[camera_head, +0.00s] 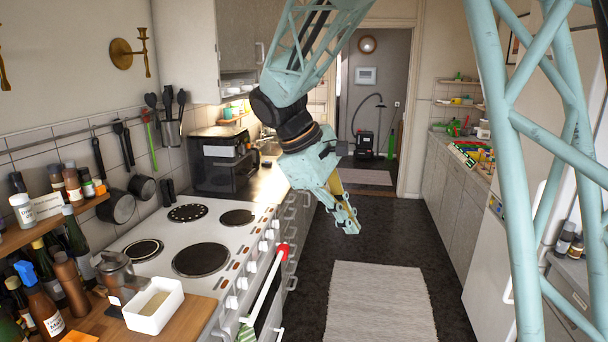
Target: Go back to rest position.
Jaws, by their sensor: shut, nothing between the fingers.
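My gripper (346,213) hangs over the aisle at the centre of the head view, to the right of the white cooker (222,220). Its fingers point down and to the right. They are shut with nothing between them. My gripper is apart from the cooker front and above the dark floor. My arm comes down from the top centre and hides part of the back wall and counter.
A white box (154,307) and several bottles stand on the wooden counter at the front left. Pans hang on the left wall. A pale rug (380,300) lies on clear floor.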

